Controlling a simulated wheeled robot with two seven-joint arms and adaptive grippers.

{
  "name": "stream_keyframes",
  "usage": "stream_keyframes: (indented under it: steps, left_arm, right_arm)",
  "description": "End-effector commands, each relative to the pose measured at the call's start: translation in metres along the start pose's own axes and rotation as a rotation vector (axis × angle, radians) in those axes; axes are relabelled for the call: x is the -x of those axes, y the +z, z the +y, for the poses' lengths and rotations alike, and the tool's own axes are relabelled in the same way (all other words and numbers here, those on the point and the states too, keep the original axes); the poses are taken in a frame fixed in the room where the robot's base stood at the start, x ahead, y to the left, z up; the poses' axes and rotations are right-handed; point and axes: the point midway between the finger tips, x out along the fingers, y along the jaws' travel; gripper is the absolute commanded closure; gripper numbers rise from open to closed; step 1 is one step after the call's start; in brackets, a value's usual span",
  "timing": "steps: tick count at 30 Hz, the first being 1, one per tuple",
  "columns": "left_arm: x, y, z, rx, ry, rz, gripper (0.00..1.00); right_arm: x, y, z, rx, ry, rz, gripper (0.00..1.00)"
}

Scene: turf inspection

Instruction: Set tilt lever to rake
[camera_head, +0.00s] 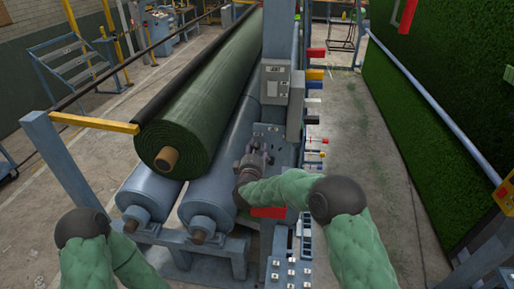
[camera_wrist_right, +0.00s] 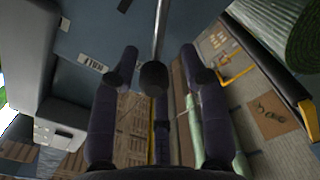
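The tilt lever shows in the right wrist view as a thin metal rod with a black round knob (camera_wrist_right: 153,77), on a blue-grey panel (camera_wrist_right: 85,30). My right gripper (camera_wrist_right: 163,72) is open, with one finger on each side of the knob and visible gaps to both. I cannot tell how deep the knob sits between the fingers. In the head view my right gripper (camera_head: 257,155) is at the machine's control panel (camera_head: 270,131) and hides the lever. A small white label (camera_wrist_right: 91,63) is beside the lever; its text is hard to read. My left gripper is out of view.
A large green turf roll (camera_head: 205,105) lies on blue rollers (camera_head: 208,203) left of the panel. A grey switch box (camera_head: 275,82) is on the post above it. A green turf wall (camera_head: 430,120) stands at the right, with open floor (camera_head: 350,120) between.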

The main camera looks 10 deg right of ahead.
Motion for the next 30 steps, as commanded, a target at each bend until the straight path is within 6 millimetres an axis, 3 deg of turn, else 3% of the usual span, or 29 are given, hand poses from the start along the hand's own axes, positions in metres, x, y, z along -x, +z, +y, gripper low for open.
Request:
stream_keyframes:
  steps: [13, 30]
  left_arm:
    - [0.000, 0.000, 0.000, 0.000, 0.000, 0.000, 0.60]
    - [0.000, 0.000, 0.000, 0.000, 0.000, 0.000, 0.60]
  right_arm:
    - [0.008, -0.001, 0.005, -0.004, 0.007, 0.001, 0.49]
    - [0.106, -0.002, 0.002, -0.002, 0.004, 0.002, 0.49]
